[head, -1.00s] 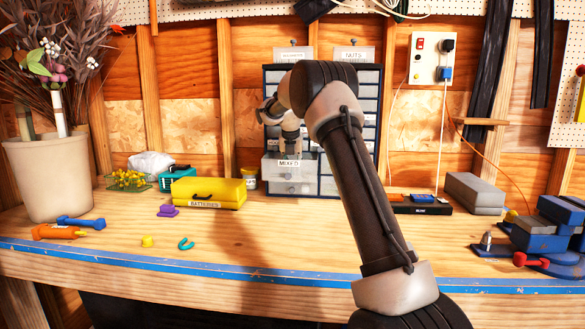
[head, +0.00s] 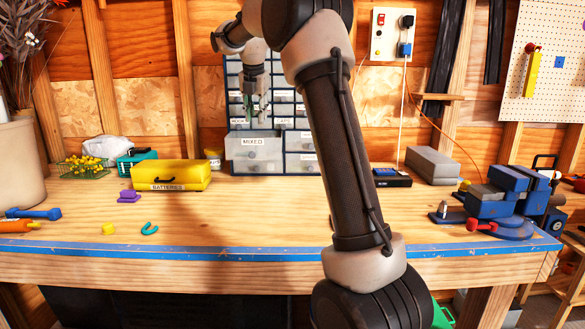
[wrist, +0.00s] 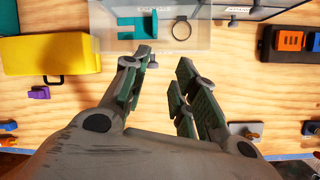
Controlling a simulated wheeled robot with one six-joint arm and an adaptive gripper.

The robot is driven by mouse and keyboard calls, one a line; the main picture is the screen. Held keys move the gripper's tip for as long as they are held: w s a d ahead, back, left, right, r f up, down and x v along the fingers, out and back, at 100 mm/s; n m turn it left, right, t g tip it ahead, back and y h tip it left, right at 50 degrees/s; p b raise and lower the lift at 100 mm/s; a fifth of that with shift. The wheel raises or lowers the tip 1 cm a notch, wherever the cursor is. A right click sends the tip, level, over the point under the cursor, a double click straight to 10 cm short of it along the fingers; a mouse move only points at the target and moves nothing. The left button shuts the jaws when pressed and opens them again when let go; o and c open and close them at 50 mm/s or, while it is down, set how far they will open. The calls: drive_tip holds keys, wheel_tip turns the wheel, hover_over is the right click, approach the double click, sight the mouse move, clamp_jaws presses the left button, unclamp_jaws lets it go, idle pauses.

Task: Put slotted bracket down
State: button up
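A teal slotted piece (wrist: 138,27), which looks like the slotted bracket, lies in the pulled-out clear drawer (wrist: 190,38) in the wrist view. A dark ring (wrist: 182,32) lies to its right. In the head view this drawer, labelled MIXED (head: 252,155), sticks out at the cabinet's lower left, and its inside is hidden. My gripper (wrist: 162,75) is open, its two green-padded fingers apart with nothing visible between them. In the head view my gripper (head: 257,108) hangs above the drawer, clear of it.
The drawer cabinet (head: 289,120) stands behind. A yellow battery case (head: 171,175) is left of the drawer; a grey block (head: 432,164) and a blue vise (head: 500,195) are to the right. A purple piece (head: 129,196) and teal horseshoe (head: 149,229) lie in front. The bench's front middle is clear.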

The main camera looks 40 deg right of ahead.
drive_tip(key=s+a+m+y, duration=0.1)
drive_tip(key=s+a+m, duration=0.2)
drive_tip(key=s+m, duration=0.65)
drive_tip(key=s+a+m, duration=0.3)
drive_tip(key=s+m, duration=0.1)
drive_tip(key=s, duration=1.1)
drive_tip(key=s+a+f+m, duration=0.1)
drive_tip(key=s+f+m, duration=0.4)
drive_tip(key=s, duration=0.4)
drive_tip(key=s+a+f+m+y, duration=0.1)
drive_tip(key=s+a+f+m, duration=0.1)
drive_tip(key=s+f+m, duration=0.4)
drive_tip(key=s+m, duration=0.1)
drive_tip(key=s, duration=0.2)
drive_tip(key=shift+s+f+t, duration=0.15)
drive_tip(key=shift+t, duration=0.15)
drive_tip(key=shift+d, duration=0.1)
